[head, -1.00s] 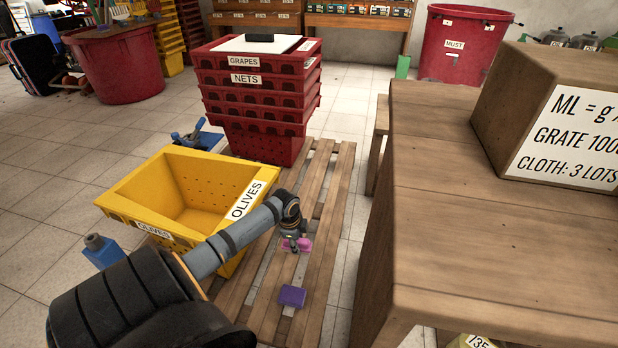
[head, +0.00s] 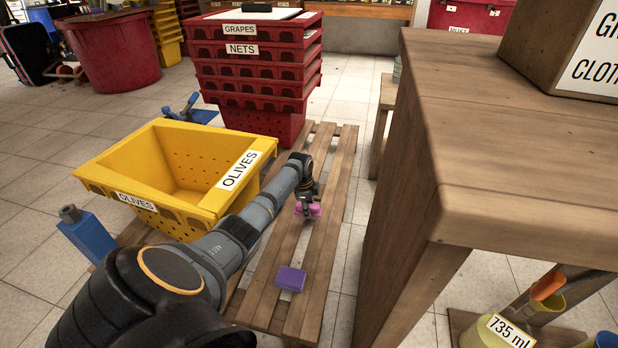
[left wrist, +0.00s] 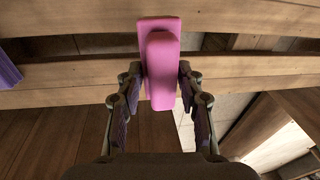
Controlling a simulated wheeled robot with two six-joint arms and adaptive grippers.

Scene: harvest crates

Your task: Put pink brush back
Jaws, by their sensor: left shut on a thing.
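The pink brush (head: 308,210) is above the wooden pallet, right of the yellow olives crate (head: 120,177). My left gripper (head: 307,203) is shut on it from above. In the left wrist view the pink brush (left wrist: 161,65) sits between the two fingers of my left gripper (left wrist: 160,88), its long flat base pointing away from the palm. Pallet slats show behind it. I cannot tell how high it is above the slats. My right gripper is not in view.
A purple block (head: 291,279) lies on the pallet (head: 322,228) in front of the brush. Red crates (head: 252,80) stand stacked behind. A wooden table (head: 490,130) closes off the right side.

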